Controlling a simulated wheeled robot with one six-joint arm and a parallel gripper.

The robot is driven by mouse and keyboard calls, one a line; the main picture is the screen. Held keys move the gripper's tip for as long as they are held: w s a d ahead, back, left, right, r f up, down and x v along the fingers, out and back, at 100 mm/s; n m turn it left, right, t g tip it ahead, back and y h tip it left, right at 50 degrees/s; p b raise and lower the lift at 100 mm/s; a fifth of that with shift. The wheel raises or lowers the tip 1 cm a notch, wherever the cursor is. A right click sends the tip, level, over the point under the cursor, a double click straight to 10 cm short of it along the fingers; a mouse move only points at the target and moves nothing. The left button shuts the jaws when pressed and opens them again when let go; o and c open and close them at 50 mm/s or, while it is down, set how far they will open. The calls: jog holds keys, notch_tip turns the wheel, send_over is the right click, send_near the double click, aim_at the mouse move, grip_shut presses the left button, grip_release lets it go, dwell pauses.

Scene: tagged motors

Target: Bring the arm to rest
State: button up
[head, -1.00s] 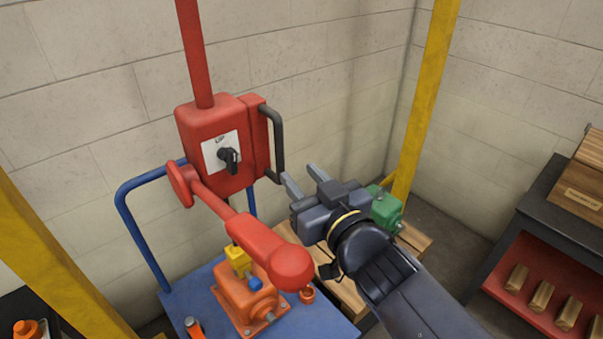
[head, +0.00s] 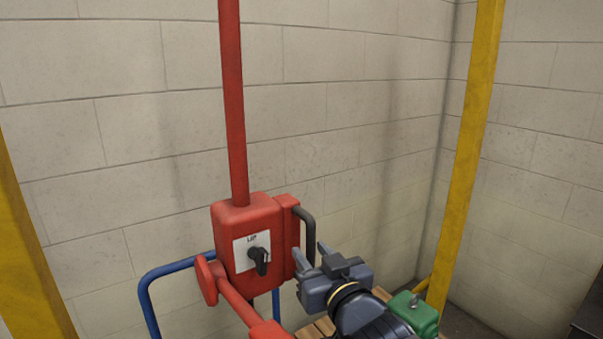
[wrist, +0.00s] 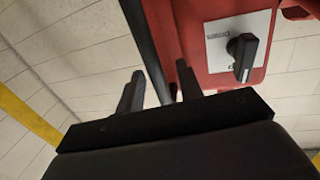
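My gripper (head: 311,252) is at the right of the red hoist box (head: 245,225). Its two fingers stand apart in the wrist view (wrist: 160,84), with the black handle (wrist: 144,36) of the box appearing between them. In the head view the fingertips overlap or sit close to this handle (head: 308,225); contact cannot be told. A black switch knob (head: 259,260) on a white plate marked "UP" (head: 244,252) is left of the gripper. The fingers hold nothing that I can see.
A red pole (head: 232,110) rises from the box. Yellow posts stand right (head: 470,150) and left (head: 28,250). A blue rail (head: 150,285) is below left, a green motor (head: 417,314) right of my wrist. The block wall (head: 340,120) is behind; the space above is clear.

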jog(key=shift+x, duration=1.15)
jog(key=shift+d, duration=0.1)
